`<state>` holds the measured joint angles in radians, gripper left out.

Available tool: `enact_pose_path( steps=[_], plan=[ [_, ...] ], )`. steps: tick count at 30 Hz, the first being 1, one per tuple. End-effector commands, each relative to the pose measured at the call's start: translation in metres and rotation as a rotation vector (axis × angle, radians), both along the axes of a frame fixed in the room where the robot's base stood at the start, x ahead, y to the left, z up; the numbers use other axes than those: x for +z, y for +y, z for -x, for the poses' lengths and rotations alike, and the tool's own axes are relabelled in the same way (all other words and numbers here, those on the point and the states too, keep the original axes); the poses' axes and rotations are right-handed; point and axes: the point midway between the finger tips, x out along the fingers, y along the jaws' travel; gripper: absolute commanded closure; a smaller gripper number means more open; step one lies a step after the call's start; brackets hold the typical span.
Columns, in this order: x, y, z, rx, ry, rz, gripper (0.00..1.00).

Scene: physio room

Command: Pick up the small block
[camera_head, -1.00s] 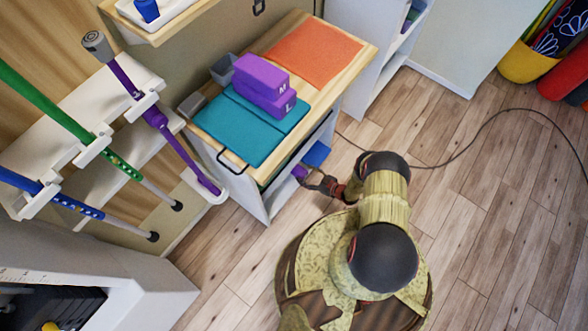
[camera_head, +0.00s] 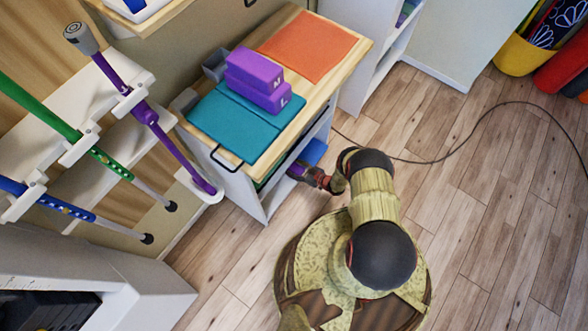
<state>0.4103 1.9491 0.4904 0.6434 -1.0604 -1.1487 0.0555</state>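A small purple block (camera_head: 294,170) shows at the open side of the wooden-topped cabinet, on a shelf below the top. Only part of it is visible, and any letter on it cannot be read. My gripper (camera_head: 303,173) reaches in from the right, with its fingers at or against this block. The fingers are small and partly hidden, so I cannot tell whether they are closed on it. Two larger purple blocks are stacked on the cabinet top: one marked M (camera_head: 255,68) above one marked L (camera_head: 262,95).
The stack stands on a folded teal cloth-like item (camera_head: 225,130) beside an orange one (camera_head: 306,47) on the cabinet top (camera_head: 350,55). A blue item (camera_head: 313,152) lies on the shelf near my gripper. A dark cable (camera_head: 450,145) crosses the otherwise clear floor to the right.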

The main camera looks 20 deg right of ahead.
Motion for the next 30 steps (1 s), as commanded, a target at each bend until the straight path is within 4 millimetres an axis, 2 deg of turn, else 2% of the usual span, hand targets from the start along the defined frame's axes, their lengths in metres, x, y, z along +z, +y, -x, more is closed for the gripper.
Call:
enact_pose_path(
  steps=[19,30],
  plan=[
    [0.0,-0.0001,0.0001,0.0,0.0,0.0,0.83],
    [0.0063,-0.0003,-0.0005,0.0,0.0,0.0,0.84]
  ],
)
